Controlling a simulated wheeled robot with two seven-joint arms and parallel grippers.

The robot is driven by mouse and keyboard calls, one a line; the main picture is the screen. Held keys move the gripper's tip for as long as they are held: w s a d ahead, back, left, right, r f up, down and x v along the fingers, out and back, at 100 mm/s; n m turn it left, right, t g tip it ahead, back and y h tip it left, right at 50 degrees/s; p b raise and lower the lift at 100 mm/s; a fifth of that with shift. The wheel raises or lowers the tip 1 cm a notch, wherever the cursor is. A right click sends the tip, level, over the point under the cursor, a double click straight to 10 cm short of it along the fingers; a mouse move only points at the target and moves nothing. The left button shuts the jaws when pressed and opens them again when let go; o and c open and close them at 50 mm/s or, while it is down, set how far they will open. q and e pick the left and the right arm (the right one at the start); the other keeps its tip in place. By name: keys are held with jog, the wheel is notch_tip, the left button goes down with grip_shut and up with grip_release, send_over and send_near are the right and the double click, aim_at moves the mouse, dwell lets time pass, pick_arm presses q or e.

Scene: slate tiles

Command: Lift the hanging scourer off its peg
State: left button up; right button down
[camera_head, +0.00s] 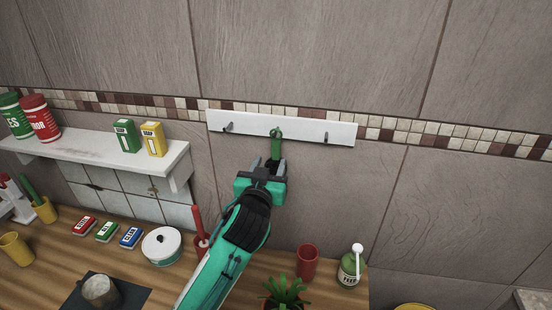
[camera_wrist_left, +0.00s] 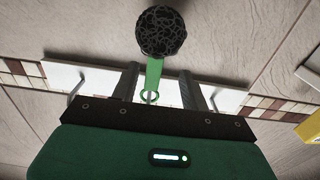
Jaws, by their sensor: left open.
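The scourer is a dark wiry ball (camera_wrist_left: 161,31) on a green strap with a loop. In the head view the green strap (camera_head: 276,148) hangs from the middle peg of a white rail (camera_head: 240,122), and the ball is mostly hidden by my left gripper (camera_head: 268,164). In the left wrist view the fingers of my left gripper (camera_wrist_left: 160,72) are apart, one on each side of the green strap, with no clear contact. The strap's ring is around the peg. My right gripper is not in view.
Bare pegs stand left and right of the strap. A white shelf (camera_head: 110,146) with boxes and cans is at the left. The wall right of the rail is clear.

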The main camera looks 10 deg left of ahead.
aim_at(275, 156)
pick_arm(q)
jog(key=shift+w+d+r+p, duration=0.1)
jog(key=shift+w+r+p, duration=0.05)
jog(key=shift+w+p, duration=0.25)
jog(key=w, duration=0.1)
jog(key=w+p, duration=0.1)
jog(key=w, duration=0.1)
jog(key=shift+w+d+p, duration=0.15)
jog(key=shift+d+p, duration=0.1)
jog(key=shift+p, duration=0.15)
jog(key=shift+w, duration=0.45)
jog(key=shift+c, duration=0.8)
grip_shut()
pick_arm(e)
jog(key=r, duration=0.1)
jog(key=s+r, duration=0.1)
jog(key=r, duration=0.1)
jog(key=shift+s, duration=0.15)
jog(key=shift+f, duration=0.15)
